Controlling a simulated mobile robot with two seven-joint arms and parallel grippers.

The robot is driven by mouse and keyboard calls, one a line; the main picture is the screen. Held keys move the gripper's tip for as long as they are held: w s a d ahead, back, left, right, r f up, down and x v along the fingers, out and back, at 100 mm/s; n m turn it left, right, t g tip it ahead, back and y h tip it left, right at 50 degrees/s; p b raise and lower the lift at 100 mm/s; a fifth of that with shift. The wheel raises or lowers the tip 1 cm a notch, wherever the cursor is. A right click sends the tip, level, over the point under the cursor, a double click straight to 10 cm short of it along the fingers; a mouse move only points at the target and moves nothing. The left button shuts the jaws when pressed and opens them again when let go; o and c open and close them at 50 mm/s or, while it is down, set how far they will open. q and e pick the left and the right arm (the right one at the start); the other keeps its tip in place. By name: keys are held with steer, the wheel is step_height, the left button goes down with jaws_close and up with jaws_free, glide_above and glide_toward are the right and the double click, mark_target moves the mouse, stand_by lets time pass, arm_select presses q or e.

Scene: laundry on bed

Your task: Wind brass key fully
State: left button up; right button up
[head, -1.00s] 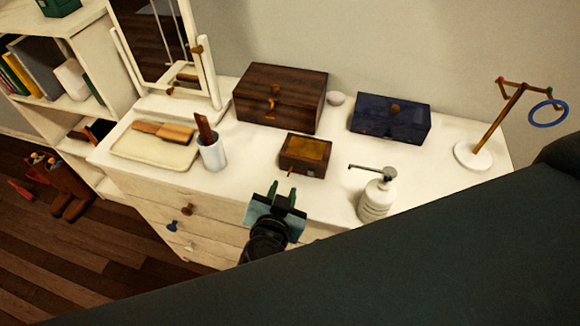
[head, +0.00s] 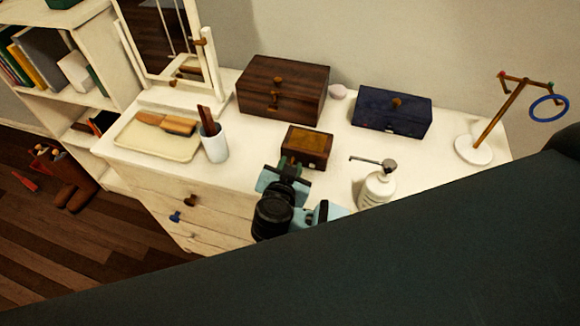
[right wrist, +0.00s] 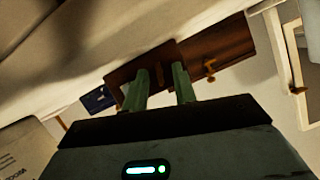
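A small dark wooden box with an amber-brown lid (head: 307,147) sits near the front of the white dresser top. My right gripper (head: 289,164) is right at the front face of this box. In the right wrist view my two green fingers (right wrist: 162,88) stand apart with a gap, in front of the small box (right wrist: 122,77). A thin brownish strip shows in the gap. I cannot tell whether it is the brass key or whether the fingers touch it. The key is hidden in the head view. My left gripper is not in view.
A white pump bottle (head: 377,188) stands close to the right of my right gripper. A larger wooden box (head: 283,88) and a dark blue box (head: 392,115) sit behind. A white cup (head: 214,145) and a cream tray (head: 150,148) are to the left. A ring stand (head: 474,150) is at the right.

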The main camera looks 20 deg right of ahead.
jaws_close()
steer(key=shift+f, duration=0.1)
steer(key=shift+s+f+m+t+y, duration=0.2)
steer(key=shift+m+t+y, duration=0.2)
steer(key=shift+m, duration=0.2)
steer(key=shift+d+m+t+b, duration=0.1)
steer(key=shift+m+t+b, duration=0.25)
steer(key=shift+m, duration=0.25)
steer(key=shift+r+m+y, duration=0.15)
steer(key=shift+m+y, duration=0.15)
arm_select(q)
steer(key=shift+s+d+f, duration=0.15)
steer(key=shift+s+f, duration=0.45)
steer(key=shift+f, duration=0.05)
arm_select(e)
steer(key=shift+w, duration=0.1)
